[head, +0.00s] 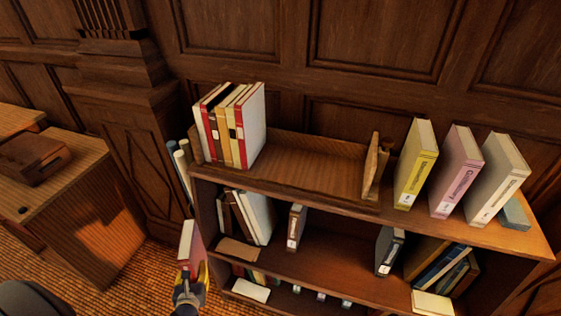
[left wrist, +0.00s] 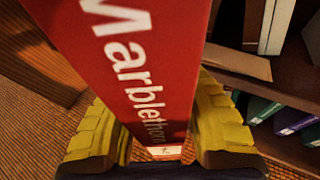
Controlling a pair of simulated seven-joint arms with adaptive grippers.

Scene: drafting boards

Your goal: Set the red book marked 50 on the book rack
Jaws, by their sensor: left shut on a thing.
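My left gripper (head: 189,288) is shut on a red book (head: 191,246) and holds it upright at the left front of the bookcase, below the top shelf. In the left wrist view the red spine (left wrist: 135,60) reads "Marblethorn" and sits between the yellow fingers. A small white label is at its lower end; its number is too small to read. The wooden book rack (head: 310,177) lies on the bookcase top. Several red, white and cream books (head: 232,125) stand at its left end, and a wooden end piece (head: 373,165) closes its right. My right gripper is out of view.
The rack's middle and right part is empty. Yellow (head: 416,165), pink (head: 456,172) and cream (head: 497,180) books stand right of it, near a grey-blue block (head: 515,214). Rolled tubes (head: 182,160) stand by the bookcase's left side. Lower shelves hold more books. A desk (head: 75,185) is at left.

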